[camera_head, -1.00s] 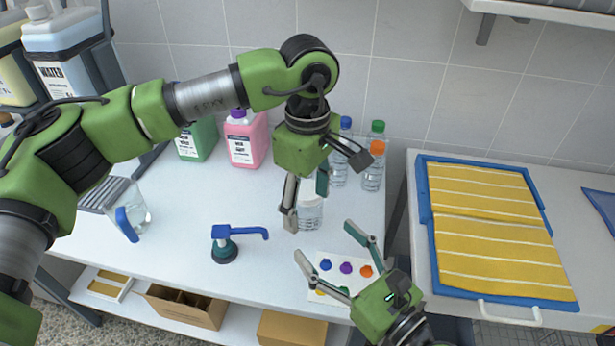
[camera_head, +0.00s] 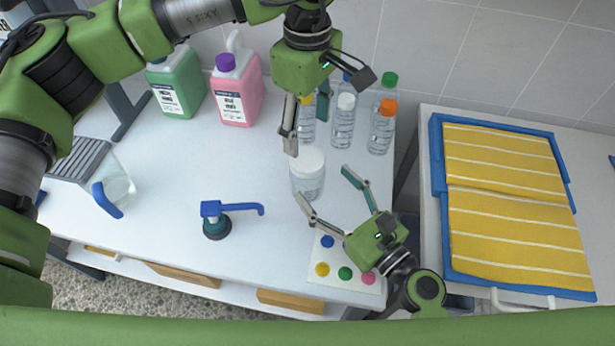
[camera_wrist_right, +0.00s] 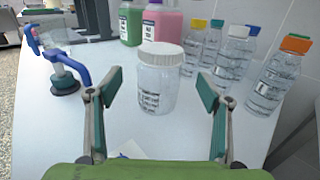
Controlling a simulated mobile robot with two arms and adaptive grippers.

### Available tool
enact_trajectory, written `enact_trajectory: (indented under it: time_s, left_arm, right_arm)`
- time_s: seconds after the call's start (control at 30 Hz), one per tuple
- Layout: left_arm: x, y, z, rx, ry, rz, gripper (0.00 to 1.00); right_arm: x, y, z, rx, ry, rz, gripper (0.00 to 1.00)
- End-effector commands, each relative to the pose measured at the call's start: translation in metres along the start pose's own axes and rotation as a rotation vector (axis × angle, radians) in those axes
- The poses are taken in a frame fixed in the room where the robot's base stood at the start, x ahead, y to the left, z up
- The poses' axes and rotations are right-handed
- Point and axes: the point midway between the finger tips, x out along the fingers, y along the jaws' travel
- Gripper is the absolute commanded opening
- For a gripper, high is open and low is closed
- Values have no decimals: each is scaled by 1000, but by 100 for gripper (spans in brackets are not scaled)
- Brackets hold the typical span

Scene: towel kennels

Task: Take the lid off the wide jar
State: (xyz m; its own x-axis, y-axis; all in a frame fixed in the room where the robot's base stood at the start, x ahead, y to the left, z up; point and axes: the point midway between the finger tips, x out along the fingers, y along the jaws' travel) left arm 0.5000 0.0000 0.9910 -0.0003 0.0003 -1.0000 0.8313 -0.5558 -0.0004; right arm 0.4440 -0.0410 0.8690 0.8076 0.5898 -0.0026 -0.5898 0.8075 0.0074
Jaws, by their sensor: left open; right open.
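The wide jar (camera_head: 308,184) is clear with dark print and a white ribbed lid (camera_head: 308,160), standing upright on the white table. In the right wrist view the jar (camera_wrist_right: 155,90) stands between the open fingers, a little beyond them, with its lid (camera_wrist_right: 161,54) on. My left gripper (camera_head: 308,135) is open above and behind the jar, its fingers pointing down; one finger is near the lid's upper left edge in the picture. My right gripper (camera_head: 325,190) is open on the near right side of the jar, and its fingertips also show in the right wrist view (camera_wrist_right: 160,105).
Several capped bottles (camera_head: 343,120) stand behind the jar. Pink (camera_head: 238,97) and green (camera_head: 180,85) jugs are at the back. A blue-handled pump (camera_head: 217,222) stands left, a pitcher (camera_head: 115,188) farther left. A card with coloured dots (camera_head: 335,265) lies in front. A blue tray with yellow towels (camera_head: 435,185) is right.

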Motion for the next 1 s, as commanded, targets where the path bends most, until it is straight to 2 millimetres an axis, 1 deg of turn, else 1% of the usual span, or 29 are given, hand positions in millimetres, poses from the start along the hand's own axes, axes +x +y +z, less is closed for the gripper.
enact_trajectory:
  time_s: [0.03,0.1,0.17,0.3,0.4,0.5,0.7,0.93,0.97,1.0]
  left_arm:
    - [0,0,0,0,0,0,63]
    - [0,0,0,0,0,0,63]
    - [0,0,0,0,0,0,63]
    - [0,0,0,0,0,0,63]
    - [0,0,0,0,0,0,63]
    - [0,0,0,0,0,0,63]
    - [0,0,0,0,0,0,63]
    - [0,0,0,0,0,0,63]
    - [0,0,0,0,0,0,63]
    - [0,0,0,0,0,0,63]
  right_arm:
    - [0,0,-8,6,2,-2,72]
    - [0,0,-18,5,1,-4,72]
    - [14,-1,-14,0,-8,-2,72]
    - [40,-1,-14,-1,-6,-2,72]
    - [55,0,-14,1,-6,-1,72]
    - [66,0,-14,1,-4,-1,72]
    - [75,0,-15,0,-2,-1,72]
    - [75,0,-15,0,-2,-1,72]
    - [75,0,-15,0,-2,-1,66]
    - [75,0,-15,0,-2,-1,56]
